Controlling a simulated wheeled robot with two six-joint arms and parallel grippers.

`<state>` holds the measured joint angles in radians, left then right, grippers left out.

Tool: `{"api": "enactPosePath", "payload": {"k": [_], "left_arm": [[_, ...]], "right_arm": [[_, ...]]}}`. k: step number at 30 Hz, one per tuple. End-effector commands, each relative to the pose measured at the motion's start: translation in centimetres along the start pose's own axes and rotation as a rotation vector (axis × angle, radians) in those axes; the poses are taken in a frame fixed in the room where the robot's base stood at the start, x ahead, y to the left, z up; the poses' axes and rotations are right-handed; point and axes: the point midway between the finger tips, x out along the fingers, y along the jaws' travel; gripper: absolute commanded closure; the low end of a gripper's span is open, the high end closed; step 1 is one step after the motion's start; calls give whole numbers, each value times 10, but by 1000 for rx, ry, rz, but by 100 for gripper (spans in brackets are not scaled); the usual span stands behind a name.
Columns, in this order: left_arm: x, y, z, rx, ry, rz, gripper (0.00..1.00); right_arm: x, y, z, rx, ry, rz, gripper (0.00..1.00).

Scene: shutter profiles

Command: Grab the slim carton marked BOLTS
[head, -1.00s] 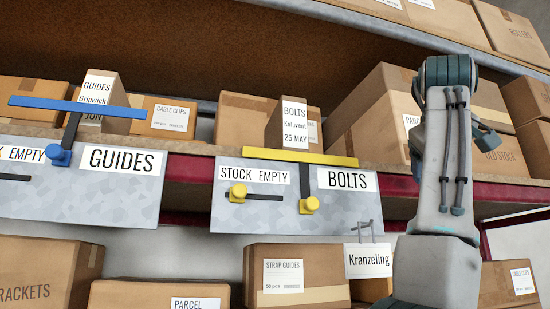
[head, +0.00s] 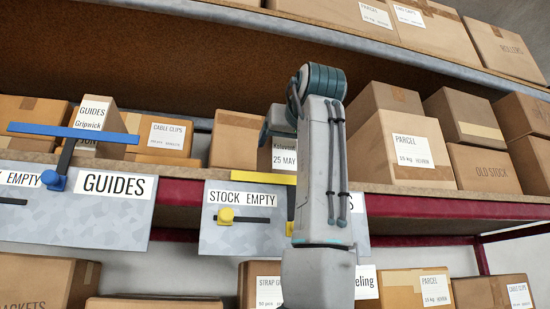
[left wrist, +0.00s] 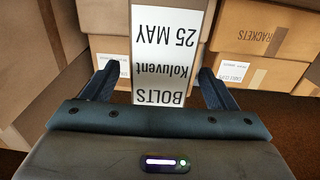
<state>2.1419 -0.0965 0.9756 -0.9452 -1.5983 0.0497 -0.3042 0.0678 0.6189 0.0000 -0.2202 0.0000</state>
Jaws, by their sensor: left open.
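The slim carton marked BOLTS (head: 284,158) stands upright on the shelf behind the yellow bar (head: 262,178). Its top is hidden by my left gripper (head: 276,125), and my arm covers its right side. In the left wrist view the carton's white label (left wrist: 166,55) appears upside down, reading BOLTS, Koluvent, 25 MAY. The left gripper (left wrist: 158,78) is open there, with one finger on each side of the carton. I cannot tell whether the fingers touch it. My right gripper is not in view.
The GUIDES carton (head: 93,118) stands to the left behind a blue bar (head: 72,133). A brown box (head: 237,140) is beside the BOLTS carton, and a PARCEL box (head: 392,155) is to the right. The upper shelf edge (head: 330,45) runs above.

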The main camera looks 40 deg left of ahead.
Motion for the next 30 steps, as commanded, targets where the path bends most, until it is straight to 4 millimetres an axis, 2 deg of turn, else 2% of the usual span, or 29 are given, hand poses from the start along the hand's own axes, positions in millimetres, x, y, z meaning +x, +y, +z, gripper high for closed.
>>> {"api": "enactPosePath", "payload": {"k": [6,12,15,23,24,30], "left_arm": [[20,1,-5,-1,0,0,20],[46,3,-5,-1,-1,-1,20],[56,4,-3,-1,0,0,20],[59,4,0,-2,1,1,20],[59,4,0,-2,1,1,22],[59,4,0,-2,1,1,61]], "right_arm": [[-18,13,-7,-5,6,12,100],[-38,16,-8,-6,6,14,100],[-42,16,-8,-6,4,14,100],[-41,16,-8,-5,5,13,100],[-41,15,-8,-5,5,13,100],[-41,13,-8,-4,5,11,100]]}}
